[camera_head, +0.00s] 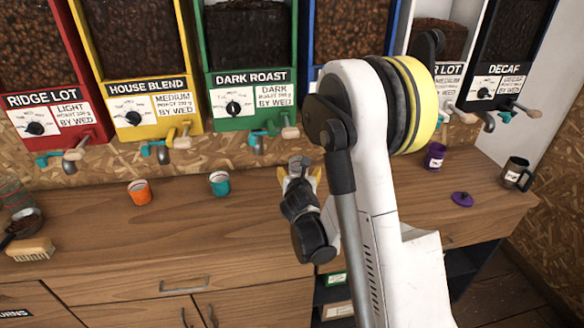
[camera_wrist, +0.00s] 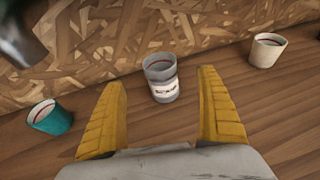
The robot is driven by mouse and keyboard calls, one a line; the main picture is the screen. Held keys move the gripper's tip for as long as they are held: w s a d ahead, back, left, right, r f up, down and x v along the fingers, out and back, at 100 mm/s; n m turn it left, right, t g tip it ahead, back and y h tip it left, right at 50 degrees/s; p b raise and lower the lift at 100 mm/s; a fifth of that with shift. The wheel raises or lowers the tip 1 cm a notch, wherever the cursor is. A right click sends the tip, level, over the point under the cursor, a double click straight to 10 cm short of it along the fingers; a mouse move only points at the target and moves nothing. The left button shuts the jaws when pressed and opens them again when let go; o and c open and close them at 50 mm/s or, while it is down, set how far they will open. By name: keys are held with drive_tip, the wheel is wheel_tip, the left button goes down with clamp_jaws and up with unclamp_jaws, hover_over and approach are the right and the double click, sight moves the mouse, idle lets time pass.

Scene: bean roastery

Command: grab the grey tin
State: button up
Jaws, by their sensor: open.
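The grey tin (camera_wrist: 162,80) stands upright on the wooden counter in the wrist view, with a white label whose lettering is too blurred to read surely. It lies ahead of my gripper (camera_wrist: 163,112), near the gap between the two yellow fingers, which are spread apart with nothing held. In the head view my gripper (camera_head: 300,174) is over the counter below the dark roast dispenser.
A teal tin (camera_wrist: 51,117) stands left of the grey tin and a cream tin (camera_wrist: 266,50) right of it. Dispensers line the wall behind.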

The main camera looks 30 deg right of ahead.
sight(299, 162)
drive_tip(key=b+x, duration=0.3)
drive_tip(key=x, duration=0.7)
drive_tip(key=shift+f, duration=0.1)
drive_tip(key=shift+s, duration=0.1)
drive_tip(key=c, duration=1.3)
